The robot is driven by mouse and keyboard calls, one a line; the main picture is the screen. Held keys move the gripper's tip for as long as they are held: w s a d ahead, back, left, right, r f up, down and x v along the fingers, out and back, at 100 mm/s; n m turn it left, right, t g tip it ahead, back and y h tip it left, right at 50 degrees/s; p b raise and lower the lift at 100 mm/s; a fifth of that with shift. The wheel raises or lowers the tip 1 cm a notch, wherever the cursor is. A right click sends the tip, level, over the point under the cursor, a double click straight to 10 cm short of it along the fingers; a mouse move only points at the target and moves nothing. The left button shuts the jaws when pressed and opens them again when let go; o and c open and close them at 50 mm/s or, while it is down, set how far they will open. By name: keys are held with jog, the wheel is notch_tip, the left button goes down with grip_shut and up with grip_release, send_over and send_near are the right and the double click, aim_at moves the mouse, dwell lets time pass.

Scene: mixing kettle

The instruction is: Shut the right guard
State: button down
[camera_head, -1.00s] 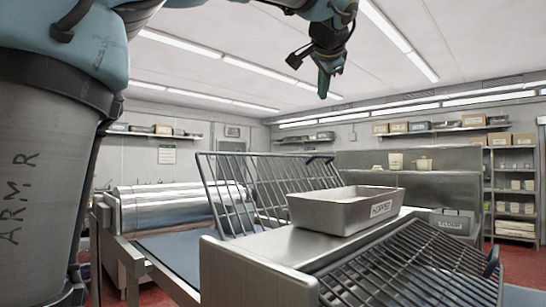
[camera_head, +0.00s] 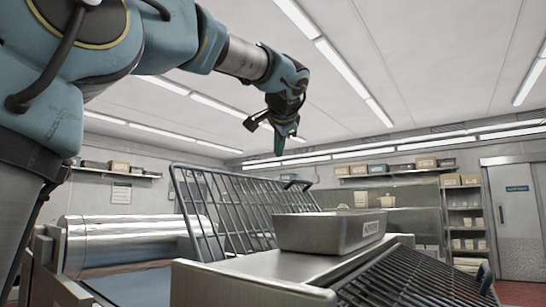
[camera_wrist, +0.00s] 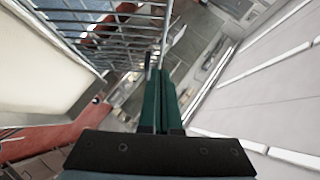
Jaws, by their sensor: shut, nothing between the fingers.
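A raised barred guard (camera_head: 240,208) stands tilted up behind and left of the hopper in the head view. The two flank the metal hopper (camera_head: 310,234). My gripper (camera_head: 279,150) hangs pointing down, above the raised guard in the picture; its green fingers are together and empty. The fingers also show in the wrist view (camera_wrist: 160,90), with bars (camera_wrist: 100,35) beyond them at the upper left. I cannot tell the gap between fingers and bars.
A metal roller (camera_head: 130,240) and a blue belt (camera_head: 135,285) lie left of the guards. A steel top (camera_head: 240,280) carries the hopper. Shelves (camera_head: 465,220) and a door (camera_head: 516,215) stand at the back right. The air above the hopper is clear.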

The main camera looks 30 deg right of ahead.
jog(key=p, duration=0.3)
send_over(267, 191)
jog(key=s+d, duration=0.2)
jog(key=s, duration=0.1)
notch_tip(267, 191, down, 3)
jog(key=shift+w+a+f, duration=0.7)
jog(key=shift+w+a, duration=0.15)
jog(key=shift+w, duration=0.15)
jog(key=shift+w+a+f+p, duration=0.15)
jog(key=shift+w+f+p, duration=0.15)
jog(key=shift+w+f, duration=0.15)
jog(key=shift+a, duration=0.1)
